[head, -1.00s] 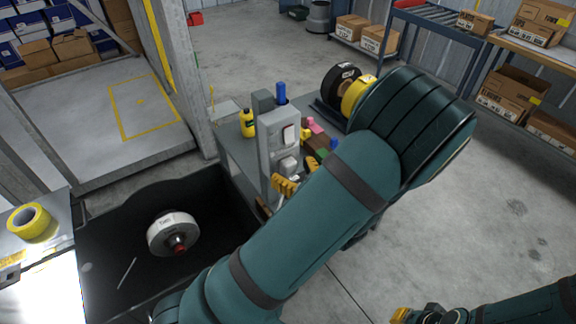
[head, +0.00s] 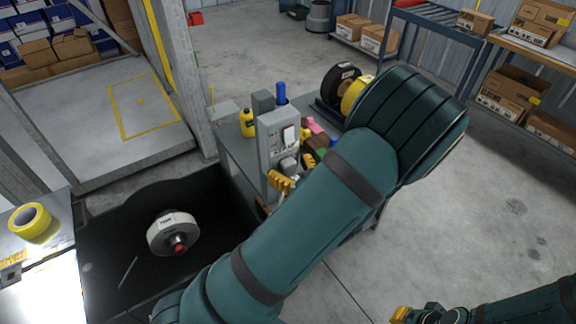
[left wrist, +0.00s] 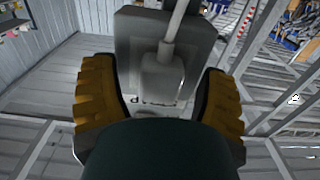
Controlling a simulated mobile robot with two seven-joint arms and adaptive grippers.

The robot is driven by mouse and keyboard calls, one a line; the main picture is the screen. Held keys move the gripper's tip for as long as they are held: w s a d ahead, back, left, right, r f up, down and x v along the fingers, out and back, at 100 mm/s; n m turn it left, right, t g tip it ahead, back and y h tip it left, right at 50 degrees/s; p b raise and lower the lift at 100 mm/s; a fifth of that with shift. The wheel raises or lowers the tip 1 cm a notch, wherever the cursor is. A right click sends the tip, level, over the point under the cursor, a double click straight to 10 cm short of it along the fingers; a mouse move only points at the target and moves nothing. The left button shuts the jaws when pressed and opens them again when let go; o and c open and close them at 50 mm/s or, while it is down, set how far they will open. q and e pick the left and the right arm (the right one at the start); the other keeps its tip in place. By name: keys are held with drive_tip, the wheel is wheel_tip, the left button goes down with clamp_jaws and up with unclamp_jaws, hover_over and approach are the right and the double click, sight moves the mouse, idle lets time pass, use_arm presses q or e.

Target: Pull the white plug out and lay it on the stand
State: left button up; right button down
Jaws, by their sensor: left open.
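The pale plug (head: 289,166) sits low on the front of a grey upright box (head: 278,135) with a light switch-like part above it. In the left wrist view the plug (left wrist: 162,78) looks grey, with a thick cable (left wrist: 176,28) rising from it. My left gripper (head: 295,173) is open, its yellow fingers on either side of the plug; in the left wrist view (left wrist: 160,105) gaps show between plug and fingers. My right gripper (head: 402,315) is only partly visible at the bottom edge. I cannot tell which part is the stand.
A black bin (head: 105,230) holding a white round part (head: 172,233) is at left. Floor at right is clear.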

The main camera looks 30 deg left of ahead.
sight(292, 170)
idle(0.8)
use_arm(q)
clamp_jaws()
drive_tip(key=shift+s+d, duration=0.1)
drive_tip(key=shift+d, duration=0.15)
drive_tip(key=shift+p+v, duration=0.55)
drive_tip(key=shift+v, duration=2.2)
